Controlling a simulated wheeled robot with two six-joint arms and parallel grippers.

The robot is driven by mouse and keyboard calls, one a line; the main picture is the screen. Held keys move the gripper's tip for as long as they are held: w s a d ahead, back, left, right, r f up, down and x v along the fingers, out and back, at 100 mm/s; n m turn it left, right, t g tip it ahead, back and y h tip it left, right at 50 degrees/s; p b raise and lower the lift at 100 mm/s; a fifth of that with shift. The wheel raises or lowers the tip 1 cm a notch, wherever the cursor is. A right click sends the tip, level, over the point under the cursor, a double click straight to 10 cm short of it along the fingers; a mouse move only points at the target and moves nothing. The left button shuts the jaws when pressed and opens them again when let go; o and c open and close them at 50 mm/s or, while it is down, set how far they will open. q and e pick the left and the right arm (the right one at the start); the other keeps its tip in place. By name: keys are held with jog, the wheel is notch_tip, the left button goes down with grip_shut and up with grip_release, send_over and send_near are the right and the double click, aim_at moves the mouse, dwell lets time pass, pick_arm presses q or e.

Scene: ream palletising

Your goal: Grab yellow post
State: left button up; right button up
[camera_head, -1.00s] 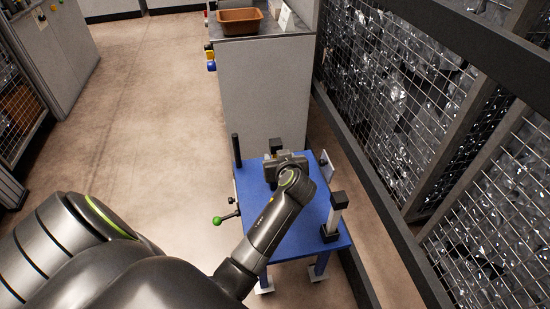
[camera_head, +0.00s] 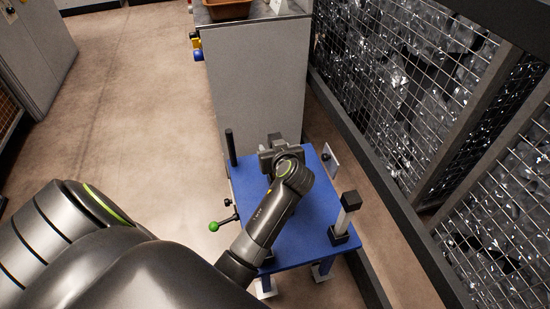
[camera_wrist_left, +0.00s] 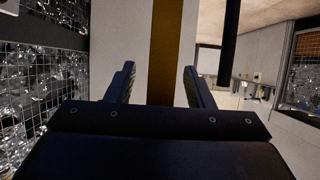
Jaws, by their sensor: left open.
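The yellow post (camera_wrist_left: 166,45) stands upright in the left wrist view, a dark ochre strip between the fingertips. In the head view it is mostly hidden behind my left gripper (camera_head: 272,150) over the blue table (camera_head: 308,225). My left gripper also shows in the wrist view (camera_wrist_left: 161,85), its two fingers apart, one on each side of the post in the picture. No contact with the post shows, and its depth between the fingers is hard to tell. My right gripper is not in view.
The blue table also carries a black post (camera_head: 231,148), a silver post with a black cap (camera_head: 344,215) and a green-knobbed lever (camera_head: 214,226). A grey cabinet (camera_head: 258,95) stands behind it. A mesh fence (camera_head: 400,90) runs along the right. Floor is clear at left.

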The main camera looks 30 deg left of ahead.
pick_arm(q)
grip_shut()
